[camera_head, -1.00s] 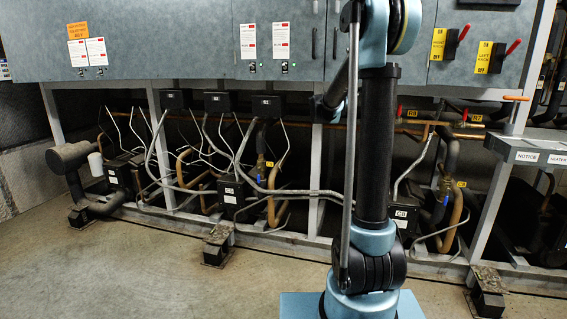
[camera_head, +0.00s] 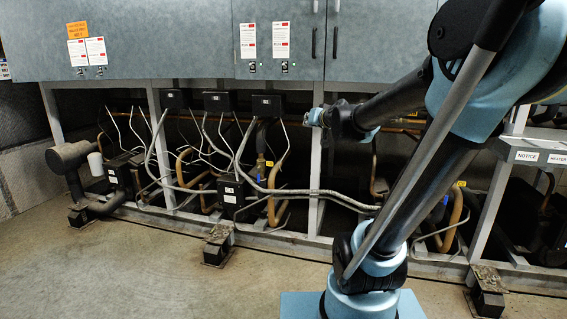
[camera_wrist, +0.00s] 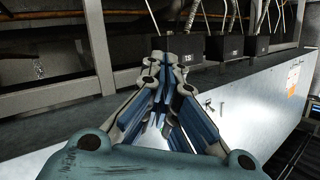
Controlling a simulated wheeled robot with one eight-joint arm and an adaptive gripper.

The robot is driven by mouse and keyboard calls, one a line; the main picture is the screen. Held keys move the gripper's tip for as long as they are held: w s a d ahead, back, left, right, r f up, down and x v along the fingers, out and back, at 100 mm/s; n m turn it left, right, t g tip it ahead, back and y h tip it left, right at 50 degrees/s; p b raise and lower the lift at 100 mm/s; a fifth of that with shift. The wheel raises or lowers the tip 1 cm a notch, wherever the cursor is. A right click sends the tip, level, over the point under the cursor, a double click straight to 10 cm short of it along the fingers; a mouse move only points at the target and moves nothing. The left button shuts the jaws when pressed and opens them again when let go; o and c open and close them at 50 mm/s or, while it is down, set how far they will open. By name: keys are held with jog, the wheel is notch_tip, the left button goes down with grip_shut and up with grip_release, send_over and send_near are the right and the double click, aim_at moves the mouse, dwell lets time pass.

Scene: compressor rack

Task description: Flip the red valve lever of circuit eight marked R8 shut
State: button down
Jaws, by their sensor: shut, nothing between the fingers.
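The red R8 valve lever does not show in either view now; my arm covers the part of the pipe run where red levers with yellow tags showed earlier. My gripper (camera_head: 316,117) is just below the blue-grey cabinets, in front of a grey upright post, left of that covered part. In the wrist view its fingers (camera_wrist: 168,62) come together at the tips, with nothing seen between them. No lever or yellow tag shows near the fingertips there.
The cabinets (camera_head: 180,40) hang above the gripper. Black boxes (camera_head: 268,105) with bent grey tubes are to its left, and they also show in the wrist view (camera_wrist: 229,46). A NOTICE shelf (camera_head: 535,156) stands at the right. The floor (camera_head: 120,270) in front is clear.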

jog(key=s+d+f+g+h, duration=0.1)
jog(key=s+d+f+g, duration=0.2)
jog(key=s+f, duration=0.5)
jog(key=s+d+f+g+h, duration=0.2)
jog(key=s+f+g, duration=0.3)
jog(key=s+f, duration=0.4)
jog(key=s+d+f+g+h, duration=0.1)
jog(key=s+d+f+g, duration=0.2)
jog(key=s+f, duration=0.6)
jog(key=s+g, duration=0.1)
jog(key=s, duration=0.6)
jog(key=shift+d+f+h, duration=0.25)
jog(key=shift+d+h, duration=0.05)
